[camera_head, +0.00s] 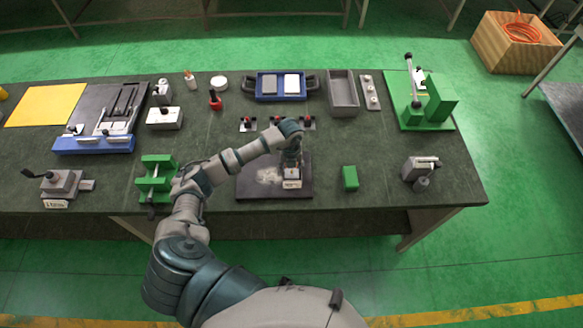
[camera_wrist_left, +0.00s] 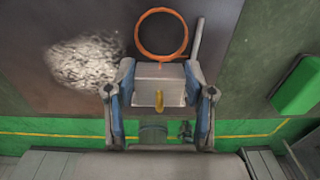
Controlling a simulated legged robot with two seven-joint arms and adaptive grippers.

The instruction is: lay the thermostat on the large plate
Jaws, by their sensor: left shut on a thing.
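The thermostat is a small whitish box (camera_head: 291,184) with an orange ring and a short grey rod. It also shows in the left wrist view (camera_wrist_left: 158,88), between the two fingers. My left gripper (camera_head: 292,162) is shut on it. The large plate (camera_head: 248,191) is a flat dark brown sheet at the table's front middle, with a pale speckled patch; it fills the upper left of the wrist view (camera_wrist_left: 50,25). The thermostat is over the plate's right front part. I cannot tell whether it touches the plate. My right gripper is not in view.
A green block (camera_head: 350,178) lies right of the plate, and a grey device (camera_head: 420,170) stands farther right. A green vise (camera_head: 155,180) is on the left. Several small red-and-black clamps (camera_head: 248,124) sit behind the plate. The table's front edge runs just in front of the plate.

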